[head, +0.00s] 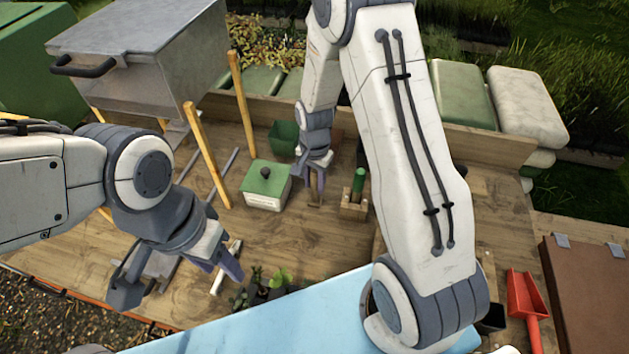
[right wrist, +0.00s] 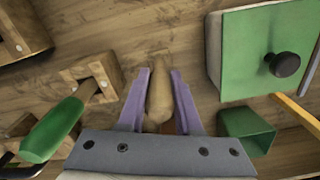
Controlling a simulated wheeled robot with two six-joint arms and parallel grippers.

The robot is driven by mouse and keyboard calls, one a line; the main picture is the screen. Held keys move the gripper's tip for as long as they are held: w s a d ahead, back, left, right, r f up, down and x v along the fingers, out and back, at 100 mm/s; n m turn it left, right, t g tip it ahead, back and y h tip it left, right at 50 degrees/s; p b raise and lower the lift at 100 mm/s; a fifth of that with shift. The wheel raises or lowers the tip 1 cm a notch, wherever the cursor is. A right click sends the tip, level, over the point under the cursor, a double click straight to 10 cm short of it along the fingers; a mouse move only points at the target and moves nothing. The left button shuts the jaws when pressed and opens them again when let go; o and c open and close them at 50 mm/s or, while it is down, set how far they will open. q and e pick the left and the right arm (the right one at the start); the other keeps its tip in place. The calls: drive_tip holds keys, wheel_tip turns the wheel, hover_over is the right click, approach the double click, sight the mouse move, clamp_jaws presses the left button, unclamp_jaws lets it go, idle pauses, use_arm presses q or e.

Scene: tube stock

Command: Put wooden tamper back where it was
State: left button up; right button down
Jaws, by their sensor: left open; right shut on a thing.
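The wooden tamper (right wrist: 160,98) is pale wood and sits between the two purple fingers of my right gripper (right wrist: 162,80). It points down toward the wooden tabletop; whether its end touches the wood cannot be told. In the head view my right gripper (head: 316,185) is low over the table, between the green-lidded box and a wooden block holder, and the tamper is mostly hidden there. My left gripper (head: 228,268) is open and empty at the front left, above the table near a white-handled tool.
A green-lidded box (head: 266,187) stands left of my right gripper, with a green pot (head: 284,137) behind. A wooden holder (head: 355,206) with a green-handled tool (head: 359,180) stands to the right. Seedlings (head: 270,284) line the front. Upright wooden handles (head: 240,100) rise at left.

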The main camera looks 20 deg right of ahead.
drive_tip(key=c, duration=0.6)
unclamp_jaws()
drive_tip(key=shift+r, duration=0.1)
drive_tip(key=shift+r, duration=0.2)
wheel_tip(320, 180, up, 11)
drive_tip(key=shift+r+b, duration=0.1)
drive_tip(key=shift+b, duration=1)
drive_tip(key=s+a+r+n, duration=0.5)
drive_tip(key=s+a+n, duration=0.4)
drive_tip(key=s+a, duration=0.2)
drive_tip(key=s+a+n+y, duration=0.1)
drive_tip(key=s+a+n, duration=0.2)
drive_tip(key=s+n, duration=0.5)
drive_tip(key=shift+s+f+n+b, duration=0.15)
drive_tip(key=shift+s+n+b, duration=0.25)
drive_tip(key=shift+s, duration=1.9)
